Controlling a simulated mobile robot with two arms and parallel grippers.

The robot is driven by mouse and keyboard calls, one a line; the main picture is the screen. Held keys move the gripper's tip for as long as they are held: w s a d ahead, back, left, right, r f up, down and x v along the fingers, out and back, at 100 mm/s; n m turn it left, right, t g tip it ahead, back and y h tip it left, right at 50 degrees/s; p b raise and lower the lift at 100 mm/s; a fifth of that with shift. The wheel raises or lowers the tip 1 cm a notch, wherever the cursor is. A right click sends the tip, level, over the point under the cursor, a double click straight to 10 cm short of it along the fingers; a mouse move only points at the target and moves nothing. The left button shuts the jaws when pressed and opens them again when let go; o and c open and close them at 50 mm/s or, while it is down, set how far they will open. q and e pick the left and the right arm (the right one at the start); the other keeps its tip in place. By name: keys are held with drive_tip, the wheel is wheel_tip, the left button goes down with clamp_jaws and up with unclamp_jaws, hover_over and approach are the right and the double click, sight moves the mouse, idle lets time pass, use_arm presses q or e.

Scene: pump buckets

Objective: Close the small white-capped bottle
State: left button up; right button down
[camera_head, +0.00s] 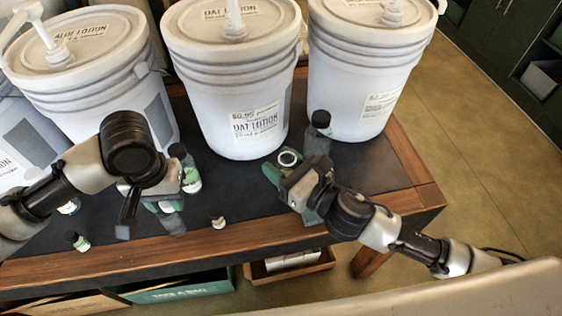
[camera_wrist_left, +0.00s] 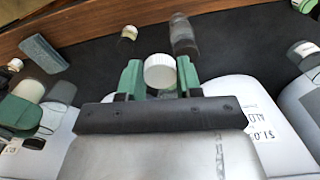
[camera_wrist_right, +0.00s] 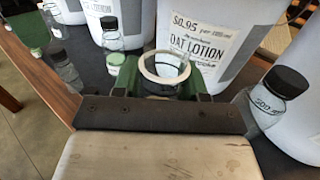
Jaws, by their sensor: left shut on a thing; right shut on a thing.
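A round white cap (camera_wrist_left: 160,71) sits between the green fingers of my left gripper (camera_wrist_left: 161,80); what is below it is hidden. In the head view my left gripper (camera_head: 165,206) is over the table's left-middle part. My right gripper (camera_wrist_right: 163,80) is shut on a small clear bottle with an open, white-rimmed mouth (camera_wrist_right: 165,66). The same open bottle (camera_head: 289,158) shows in the head view at my right gripper (camera_head: 284,172), in front of the middle bucket.
Large white pump buckets (camera_head: 232,85) line the table's back. A black-capped bottle (camera_head: 318,135) stands close behind my right gripper and another (camera_head: 185,168) beside my left. A tiny bottle (camera_head: 218,222) and a green-labelled one (camera_head: 78,241) are near the wooden front edge (camera_head: 265,232).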

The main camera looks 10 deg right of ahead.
use_arm(q)
drive_tip(key=w+d+r+m, duration=0.35)
drive_tip(key=d+r, duration=0.25)
drive_tip(key=d, duration=0.5)
wheel_tip(320, 180, up, 8)
drive_tip(key=m, duration=0.3)
hover_over(288, 148)
drive_tip(key=s, duration=0.1)
drive_tip(key=shift+n, duration=0.25)
drive_tip(key=shift+f, duration=0.15)
drive_tip(key=shift+a+f, duration=0.1)
drive_tip(key=shift+f, duration=1.85)
drive_tip(key=shift+s, duration=0.15)
drive_tip(key=shift+f, duration=0.8)
drive_tip(key=shift+f, duration=0.6)
